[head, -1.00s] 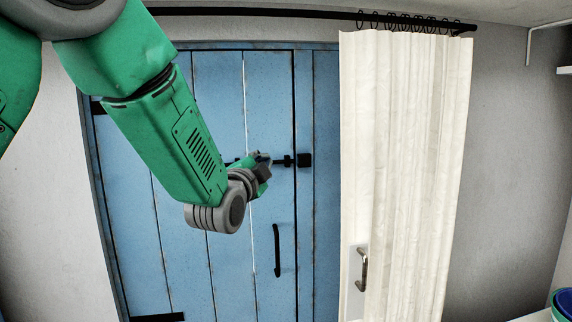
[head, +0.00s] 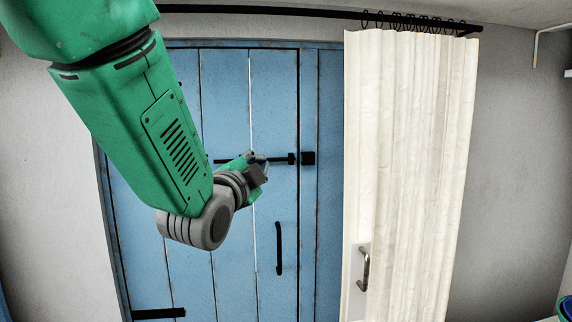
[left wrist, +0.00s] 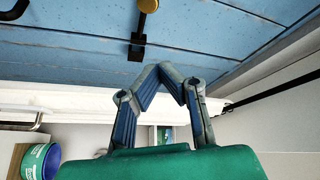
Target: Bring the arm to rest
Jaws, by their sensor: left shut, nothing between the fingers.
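My left arm, green with grey joints, comes in from the upper left in the head view. Its gripper (head: 258,170) is in front of the blue plank door (head: 225,270), near the black bolt. In the left wrist view the two fingers of the left gripper (left wrist: 163,68) meet at their tips, shut with nothing between them. The blue door also shows along the top of that view (left wrist: 75,45). My right gripper is in neither view.
A black sliding bolt (head: 278,159) and a black pull handle (head: 279,248) are on the door. A cream curtain (head: 410,160) hangs from a black rod to the right, with a metal handle (head: 365,268) by its lower left edge. A blue-and-green bucket (left wrist: 38,162) shows in the left wrist view.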

